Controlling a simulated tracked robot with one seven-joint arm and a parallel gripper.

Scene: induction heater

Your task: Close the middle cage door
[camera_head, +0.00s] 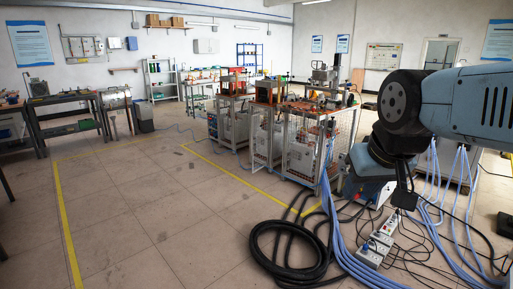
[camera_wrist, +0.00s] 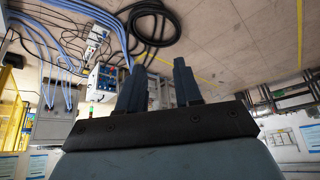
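Wire-mesh cages stand under the benches in the centre of the head view. The middle cage (camera_head: 267,146) sits between a nearer cage (camera_head: 303,158) and a farther one (camera_head: 231,127). Pale boxes show behind the mesh. I cannot tell how far the middle door stands open at this size. My gripper is in the wrist view (camera_wrist: 157,80), with its two dark fingers apart and nothing between them. It is well away from the cages, on the right side of the head view, and touches no door.
A black hose coil (camera_head: 290,247), blue cables (camera_head: 340,235) and a white power strip (camera_head: 376,247) lie on the floor right of centre. Yellow lines (camera_head: 64,215) mark the floor. The left floor is clear. A workbench (camera_head: 62,101) stands at the far left.

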